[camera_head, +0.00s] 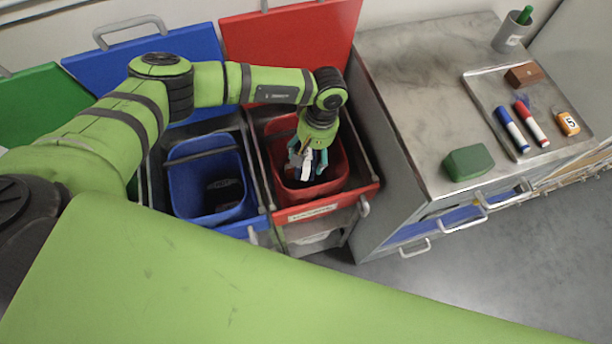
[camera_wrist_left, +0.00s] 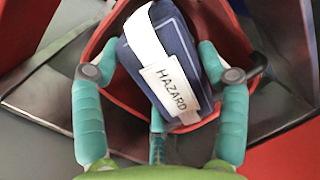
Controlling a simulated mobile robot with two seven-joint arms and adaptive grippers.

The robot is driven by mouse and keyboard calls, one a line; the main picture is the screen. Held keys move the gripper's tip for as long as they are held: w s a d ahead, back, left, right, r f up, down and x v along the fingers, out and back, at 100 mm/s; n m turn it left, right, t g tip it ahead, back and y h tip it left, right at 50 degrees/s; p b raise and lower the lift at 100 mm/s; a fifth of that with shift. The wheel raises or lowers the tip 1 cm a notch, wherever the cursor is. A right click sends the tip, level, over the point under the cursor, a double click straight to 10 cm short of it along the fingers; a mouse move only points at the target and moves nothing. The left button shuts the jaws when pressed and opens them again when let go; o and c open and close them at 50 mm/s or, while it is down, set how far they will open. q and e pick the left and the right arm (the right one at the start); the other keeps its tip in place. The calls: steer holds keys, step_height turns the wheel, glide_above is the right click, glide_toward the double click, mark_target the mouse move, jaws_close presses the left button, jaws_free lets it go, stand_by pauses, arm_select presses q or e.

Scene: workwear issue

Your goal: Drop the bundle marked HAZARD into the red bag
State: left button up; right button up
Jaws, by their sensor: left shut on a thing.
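The bundle marked HAZARD (camera_wrist_left: 168,62) is dark blue with a white band and a white label, and the word reads clearly in the left wrist view. My left gripper (camera_wrist_left: 165,75) is shut on it, with teal fingers on both sides. In the head view my left gripper (camera_head: 309,162) points down over the opening of the red bag (camera_head: 336,178), and the bundle shows only partly there. The red bag also shows around and below the bundle in the left wrist view (camera_wrist_left: 230,35). My right gripper is not in view.
A blue bag (camera_head: 183,151) with a dark item inside stands to the left of the red one. Blue and red lids (camera_head: 290,45) stand open behind. A metal counter (camera_head: 405,85) at right carries a green block (camera_head: 468,163) and a tray (camera_head: 480,92) with markers.

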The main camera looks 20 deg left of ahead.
arm_select(q)
steer(key=shift+f, duration=0.15)
steer(key=o, duration=1.3)
step_height(320, 180, up, 12)
steer(key=w+d, duration=0.1)
steer(key=shift+w, duration=0.35)
steer(key=shift+d, duration=0.1)
